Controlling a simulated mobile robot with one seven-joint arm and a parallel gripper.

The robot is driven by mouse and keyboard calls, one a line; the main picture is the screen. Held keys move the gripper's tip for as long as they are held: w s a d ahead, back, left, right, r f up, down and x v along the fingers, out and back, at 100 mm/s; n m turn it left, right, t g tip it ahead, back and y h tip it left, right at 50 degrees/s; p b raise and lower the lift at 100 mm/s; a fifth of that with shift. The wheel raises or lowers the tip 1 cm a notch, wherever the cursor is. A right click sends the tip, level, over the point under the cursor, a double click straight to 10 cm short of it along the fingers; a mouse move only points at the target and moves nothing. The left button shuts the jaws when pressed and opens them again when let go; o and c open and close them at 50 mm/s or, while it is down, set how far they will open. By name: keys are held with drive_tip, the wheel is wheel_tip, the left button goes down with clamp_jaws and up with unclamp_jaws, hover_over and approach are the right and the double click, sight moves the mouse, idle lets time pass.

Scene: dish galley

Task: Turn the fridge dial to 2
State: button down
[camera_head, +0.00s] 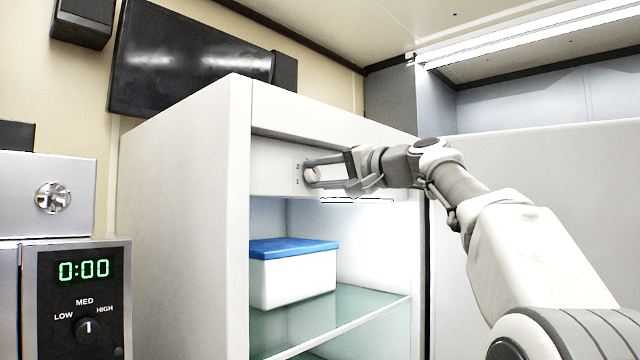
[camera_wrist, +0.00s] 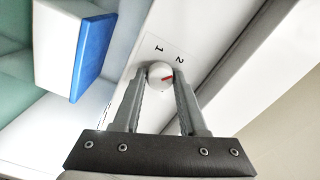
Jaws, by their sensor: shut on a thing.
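The fridge dial (camera_head: 312,176) is a small round white knob with a red mark, on the panel above the fridge's open compartment. In the wrist view the dial (camera_wrist: 160,71) sits between the two fingertips of my gripper (camera_wrist: 161,73), which is shut on it. The printed 1 and 2 stand beside the dial. The red mark lies towards the finger on the 2's side; its exact setting is hard to tell. In the head view my gripper (camera_head: 310,174) reaches in from the right, and its fingers partly cover the dial.
A white box with a blue lid (camera_head: 292,272) stands on the glass shelf (camera_head: 350,318) below the dial. A timer unit (camera_head: 85,300) reading 0:00, with a LOW/MED/HIGH knob, is at the lower left. A dark screen (camera_head: 190,65) hangs behind the fridge.

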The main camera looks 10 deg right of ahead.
drive_tip(key=shift+n+b, duration=0.3)
drive_tip(key=shift+n, duration=0.6)
drive_tip(key=shift+c, duration=2.4)
unclamp_jaws()
drive_tip(key=b+v, duration=0.4)
drive_tip(key=v, duration=1.3)
drive_tip(key=shift+s+d, duration=0.15)
